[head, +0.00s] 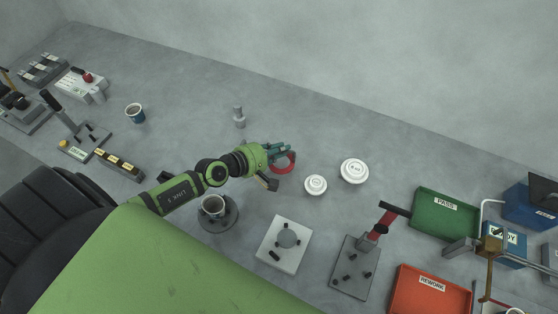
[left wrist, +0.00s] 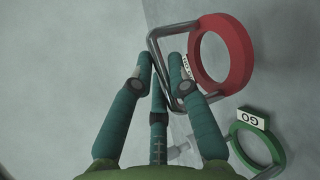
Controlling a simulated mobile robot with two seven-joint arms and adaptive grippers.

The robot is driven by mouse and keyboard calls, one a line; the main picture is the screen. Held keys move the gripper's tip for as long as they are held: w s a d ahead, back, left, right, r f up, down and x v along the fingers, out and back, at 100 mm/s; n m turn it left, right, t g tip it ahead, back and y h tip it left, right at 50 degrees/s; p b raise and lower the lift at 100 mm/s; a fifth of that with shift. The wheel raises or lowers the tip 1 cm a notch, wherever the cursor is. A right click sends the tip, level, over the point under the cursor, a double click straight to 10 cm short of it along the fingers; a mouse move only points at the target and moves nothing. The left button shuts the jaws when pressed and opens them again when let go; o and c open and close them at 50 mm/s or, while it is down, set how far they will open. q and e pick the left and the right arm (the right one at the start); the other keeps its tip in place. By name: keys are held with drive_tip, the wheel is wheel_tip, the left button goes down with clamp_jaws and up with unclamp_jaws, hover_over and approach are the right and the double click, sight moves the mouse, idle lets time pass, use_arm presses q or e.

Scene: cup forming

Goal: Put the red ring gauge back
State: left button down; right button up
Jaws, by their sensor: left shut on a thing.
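The red ring gauge (head: 287,164) is at the fingertips of my left gripper (head: 283,150), near the middle of the head view. In the left wrist view the red ring (left wrist: 243,52) shows large, with a bent metal handle and a small white label. My left gripper (left wrist: 161,75) is shut on that handle, its teal fingers close together around it. A green ring marked GO (left wrist: 264,138), with its own metal handle, shows below the red one. In the head view I cannot make the green ring out. My right gripper is not in view.
A green PASS tray (head: 444,215) and a red REWORK tray (head: 430,292) are right.

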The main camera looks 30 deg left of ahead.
use_arm(q)
drive_tip(key=shift+w+a+f+b, duration=0.25)
drive_tip(key=shift+f+b, duration=0.1)
drive_tip(key=shift+f, duration=0.25)
wheel_tip(320, 180, down, 3)
drive_tip(key=shift+f+b, duration=0.1)
drive_tip(key=shift+b, duration=1.15)
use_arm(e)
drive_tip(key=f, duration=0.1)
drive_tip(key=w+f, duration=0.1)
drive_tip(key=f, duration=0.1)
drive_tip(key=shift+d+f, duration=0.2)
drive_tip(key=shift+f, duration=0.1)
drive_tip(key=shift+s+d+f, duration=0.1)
use_arm(q)
drive_tip(key=shift+d+f, duration=0.1)
drive_tip(key=shift+f, duration=0.05)
drive_tip(key=c, duration=1.2)
unclamp_jaws()
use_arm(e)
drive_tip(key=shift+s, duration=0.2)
